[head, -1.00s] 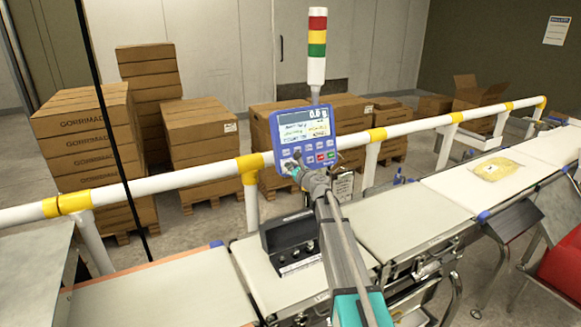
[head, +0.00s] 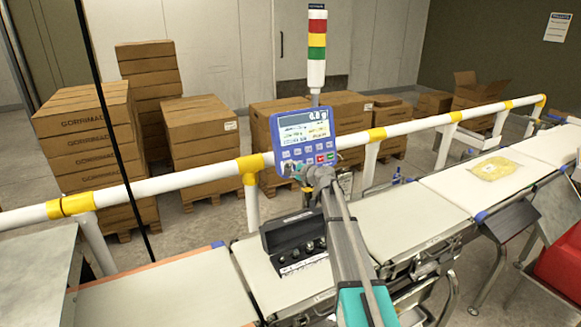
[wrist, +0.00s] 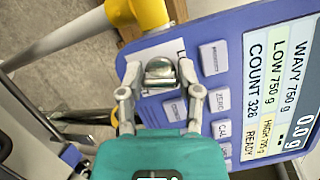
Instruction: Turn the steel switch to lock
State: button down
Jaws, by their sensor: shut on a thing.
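The blue weighing terminal (head: 304,138) stands behind the belt, its display reading 0.0 g in the wrist view. The steel switch (wrist: 160,72) is a rounded metal knob on a pale plate near the terminal's end, beside its keys. My gripper (wrist: 160,78) is shut on the switch, with one finger at each side. In the head view my gripper (head: 302,172) is at the terminal's lower left, and my wrist hides most of the switch. The word lock cannot be read in either view.
A white rail (head: 400,128) with yellow joints runs behind the belt (head: 415,219). A dark box (head: 290,231) with several round metal pieces sits on the belt beside my arm. A yellow bag (head: 495,168) lies farther right. Carton stacks (head: 85,130) stand behind the rail.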

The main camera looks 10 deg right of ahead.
jog(key=shift+w+d+n+g+p, duration=0.1)
jog(key=shift+n+g+p, duration=0.3)
jog(key=shift+n, duration=1.1)
jog(key=shift+h, duration=0.3)
jog(key=shift+c, duration=1.4)
grip_release()
